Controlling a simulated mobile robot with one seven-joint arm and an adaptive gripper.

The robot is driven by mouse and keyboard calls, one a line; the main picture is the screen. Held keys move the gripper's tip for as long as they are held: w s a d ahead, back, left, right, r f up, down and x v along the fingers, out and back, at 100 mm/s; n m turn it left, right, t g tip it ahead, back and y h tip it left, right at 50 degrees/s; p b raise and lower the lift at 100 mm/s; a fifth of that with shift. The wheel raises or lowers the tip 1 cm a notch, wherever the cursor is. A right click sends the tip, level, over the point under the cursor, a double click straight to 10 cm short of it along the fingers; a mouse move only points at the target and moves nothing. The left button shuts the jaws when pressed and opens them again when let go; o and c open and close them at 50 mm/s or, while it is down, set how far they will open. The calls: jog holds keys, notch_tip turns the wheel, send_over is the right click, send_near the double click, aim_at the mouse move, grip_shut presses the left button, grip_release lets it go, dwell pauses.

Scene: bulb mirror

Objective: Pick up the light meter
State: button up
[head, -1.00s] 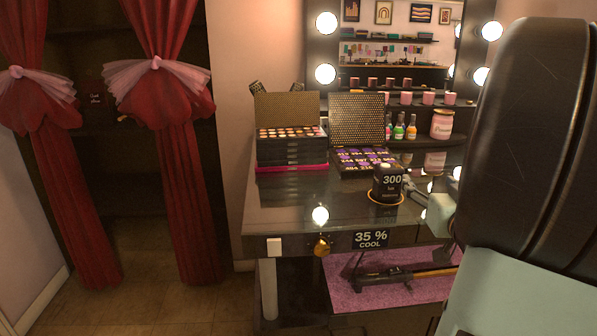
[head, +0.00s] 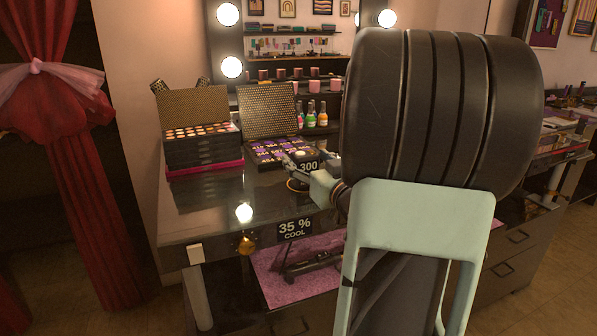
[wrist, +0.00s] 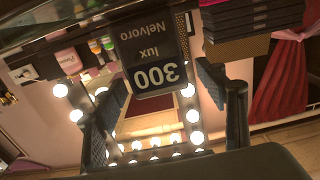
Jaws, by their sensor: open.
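The light meter (head: 308,166) is a small black block with a pale dome on top and "300" on its face. In the wrist view the light meter (wrist: 152,62) appears upside down, reading "300 lux Nelvoro". My gripper (wrist: 165,80) is open, with one finger to each side of the meter's line and the meter around or just beyond the tips. No contact shows. In the head view my gripper partly covers the meter, and my arm hides the area to its right.
An open palette (head: 278,148) stands just behind the meter, and a stacked makeup case (head: 202,150) is to its left. Small bottles (head: 311,114) line the back below the lit mirror (head: 290,45). A knob (head: 246,246) and a "35 % COOL" display (head: 294,229) are at the front edge.

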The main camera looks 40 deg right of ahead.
jog(key=shift+x, duration=0.95)
jog(key=shift+c, duration=0.3)
jog(key=c, duration=1.3)
jog(key=shift+c, duration=0.7)
jog(key=shift+r, duration=0.15)
